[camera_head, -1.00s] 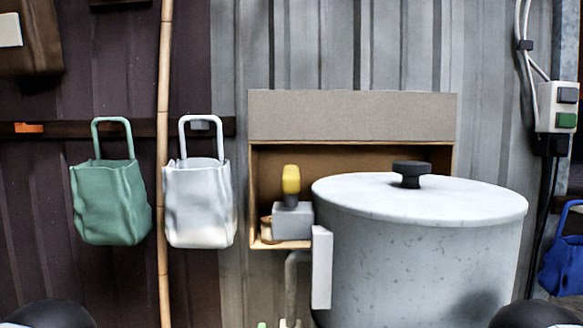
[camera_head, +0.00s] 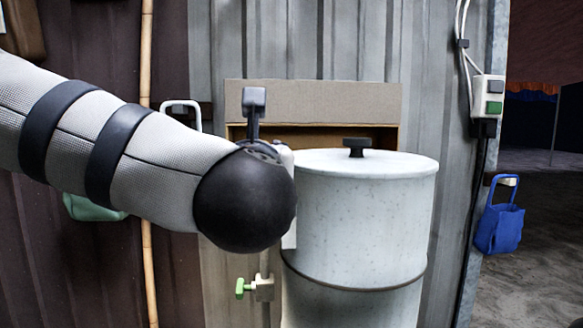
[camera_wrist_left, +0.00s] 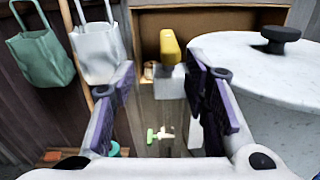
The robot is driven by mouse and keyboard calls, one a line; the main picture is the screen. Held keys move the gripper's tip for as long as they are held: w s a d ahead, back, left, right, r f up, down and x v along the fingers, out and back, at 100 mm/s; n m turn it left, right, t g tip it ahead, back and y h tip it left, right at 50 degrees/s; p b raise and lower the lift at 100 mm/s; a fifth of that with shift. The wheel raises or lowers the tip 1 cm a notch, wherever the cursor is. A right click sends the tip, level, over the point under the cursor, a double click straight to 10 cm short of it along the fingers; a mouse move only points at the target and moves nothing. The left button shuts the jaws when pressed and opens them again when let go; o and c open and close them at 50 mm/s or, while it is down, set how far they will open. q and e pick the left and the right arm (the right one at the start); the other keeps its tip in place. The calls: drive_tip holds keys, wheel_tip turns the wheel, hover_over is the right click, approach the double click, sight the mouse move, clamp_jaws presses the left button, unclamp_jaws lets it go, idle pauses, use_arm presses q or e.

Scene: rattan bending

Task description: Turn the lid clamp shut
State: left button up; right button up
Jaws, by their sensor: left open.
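A yellow handle (camera_wrist_left: 169,46) stands upright on a pale grey block (camera_wrist_left: 170,82) beside the drum; it looks like the clamp, though I cannot be certain. The white speckled drum (camera_head: 362,225) carries a flat lid (camera_head: 372,163) with a black knob (camera_head: 356,147). In the left wrist view the lid (camera_wrist_left: 255,60) is at the right. My left gripper (camera_wrist_left: 164,72) is open and empty, its purple-padded fingers either side of the line to the handle, which appears beyond the tips. In the head view my left arm hides the handle and gripper. My right gripper is out of view.
A green tap (camera_head: 244,288) sits low on a pipe left of the drum. White (camera_wrist_left: 98,52) and green (camera_wrist_left: 40,58) bags and a bamboo pole (camera_head: 147,270) are at left. A blue bag (camera_head: 499,228) hangs at right.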

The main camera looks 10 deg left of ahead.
sight(264, 143)
use_arm(q)
drive_tip(key=shift+n, duration=0.3)
drive_tip(key=x, duration=0.8)
drive_tip(key=d+x, duration=0.1)
drive_tip(key=x, duration=0.4)
drive_tip(key=shift+w+d+r, duration=0.1)
drive_tip(key=shift+r, duration=0.15)
drive_tip(key=shift+d, duration=0.1)
drive_tip(key=shift+c, duration=0.3)
clamp_jaws()
